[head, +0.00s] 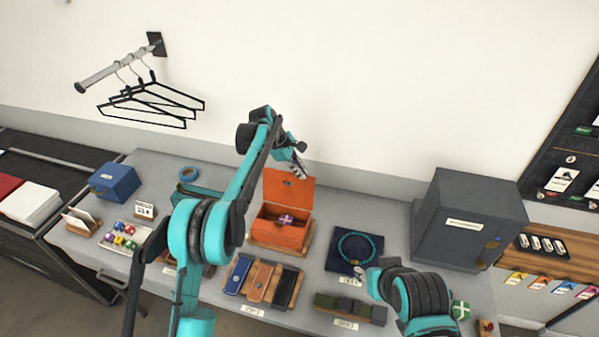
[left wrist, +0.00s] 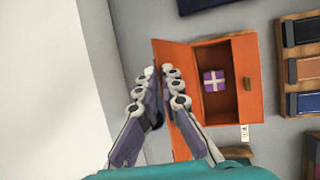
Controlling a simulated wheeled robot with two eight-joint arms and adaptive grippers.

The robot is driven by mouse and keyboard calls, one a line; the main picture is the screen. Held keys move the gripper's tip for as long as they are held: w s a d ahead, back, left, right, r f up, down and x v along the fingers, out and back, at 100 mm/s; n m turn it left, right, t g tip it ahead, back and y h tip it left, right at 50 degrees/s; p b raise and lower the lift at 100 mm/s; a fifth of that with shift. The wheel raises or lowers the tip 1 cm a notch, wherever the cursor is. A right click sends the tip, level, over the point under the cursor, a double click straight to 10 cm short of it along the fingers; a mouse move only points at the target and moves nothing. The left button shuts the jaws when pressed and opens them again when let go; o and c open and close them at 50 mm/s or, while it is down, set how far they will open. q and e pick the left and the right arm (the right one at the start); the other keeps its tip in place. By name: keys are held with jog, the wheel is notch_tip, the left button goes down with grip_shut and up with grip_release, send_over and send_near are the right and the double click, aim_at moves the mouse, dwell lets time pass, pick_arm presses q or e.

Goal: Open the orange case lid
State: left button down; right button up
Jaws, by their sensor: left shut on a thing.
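The orange case (head: 280,235) stands on the counter toward the back wall, and its lid (head: 289,192) is raised, standing up at the back. A small purple box with a light ribbon (head: 285,219) lies inside; it also shows in the left wrist view (left wrist: 214,81). My left gripper (head: 300,172) is at the top edge of the lid. In the left wrist view, my left gripper (left wrist: 164,72) has its fingers on either side of the lid (left wrist: 181,62), shut on it. My right arm shows at the lower right of the head view; its fingers are not clear.
A tray of wallet-like cases (head: 262,282) stands in front of the orange case. A blue pad with a teal necklace (head: 354,248) lies to its right, and a grey box (head: 464,220) stands farther right. A blue box (head: 114,182) stands at the left. Hangers (head: 150,105) hang from the wall.

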pick_arm(q)
jog(key=shift+w+d, duration=0.1)
jog(key=shift+w, duration=0.1)
dwell(0.3)
jog(key=c, duration=1.7)
grip_release()
jog(key=shift+c, duration=0.2)
jog(key=v, duration=1.2)
jog(key=shift+d, duration=0.1)
